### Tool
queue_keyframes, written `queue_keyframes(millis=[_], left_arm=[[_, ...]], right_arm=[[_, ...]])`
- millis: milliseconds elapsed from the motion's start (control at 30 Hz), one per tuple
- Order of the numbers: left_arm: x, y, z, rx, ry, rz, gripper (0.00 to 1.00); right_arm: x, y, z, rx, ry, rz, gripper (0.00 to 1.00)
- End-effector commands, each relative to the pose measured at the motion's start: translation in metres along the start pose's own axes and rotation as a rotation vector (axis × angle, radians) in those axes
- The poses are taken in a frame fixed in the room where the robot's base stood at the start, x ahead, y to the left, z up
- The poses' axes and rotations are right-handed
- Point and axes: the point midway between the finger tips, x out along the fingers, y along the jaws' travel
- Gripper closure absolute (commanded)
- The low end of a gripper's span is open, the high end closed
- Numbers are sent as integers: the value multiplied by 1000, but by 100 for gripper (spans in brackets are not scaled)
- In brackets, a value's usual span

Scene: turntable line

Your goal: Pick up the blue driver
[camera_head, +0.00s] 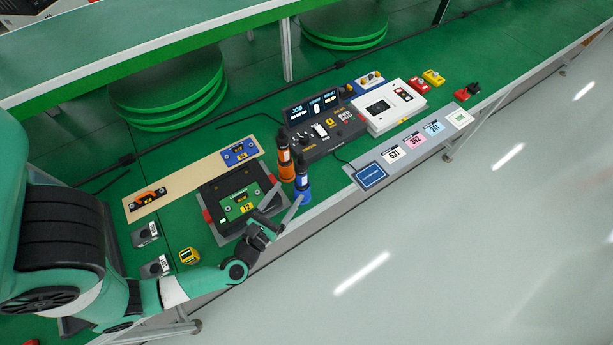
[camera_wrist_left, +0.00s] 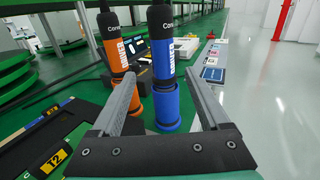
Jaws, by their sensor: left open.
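The blue driver (camera_head: 302,180) stands upright in a blue holder near the front edge of the green bench. In the left wrist view the blue driver (camera_wrist_left: 161,62) stands between the lines of my two fingers, slightly beyond them. The orange driver (camera_head: 285,160) stands upright just left of it, and in the left wrist view the orange driver (camera_wrist_left: 112,45) is beyond my left finger. My left gripper (camera_head: 284,203) is open and empty, low in front of the blue driver, fingers pointing towards it. It also shows in the left wrist view (camera_wrist_left: 159,76). My right gripper is not in view.
A black fixture (camera_head: 212,192) with a green plate lies left of the drivers. A dark control panel (camera_head: 322,128) and a white box (camera_head: 390,106) stand behind to the right. A blue-framed pad (camera_head: 370,176) lies right of the drivers. The bench edge is close to my gripper.

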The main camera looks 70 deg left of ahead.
Motion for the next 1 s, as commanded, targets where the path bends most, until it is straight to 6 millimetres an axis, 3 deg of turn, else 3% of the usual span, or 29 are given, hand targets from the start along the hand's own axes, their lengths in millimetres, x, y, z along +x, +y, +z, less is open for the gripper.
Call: queue_keyframes(millis=[300,533,800,1000], left_arm=[[53,0,0,2,-3,2,21],[63,-2,0,3,-3,-1,21],[105,-4,-4,2,-4,0,21],[109,-4,-4,3,-2,-1,21]], right_arm=[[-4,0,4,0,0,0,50],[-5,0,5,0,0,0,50],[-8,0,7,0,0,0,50],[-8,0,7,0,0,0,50]])
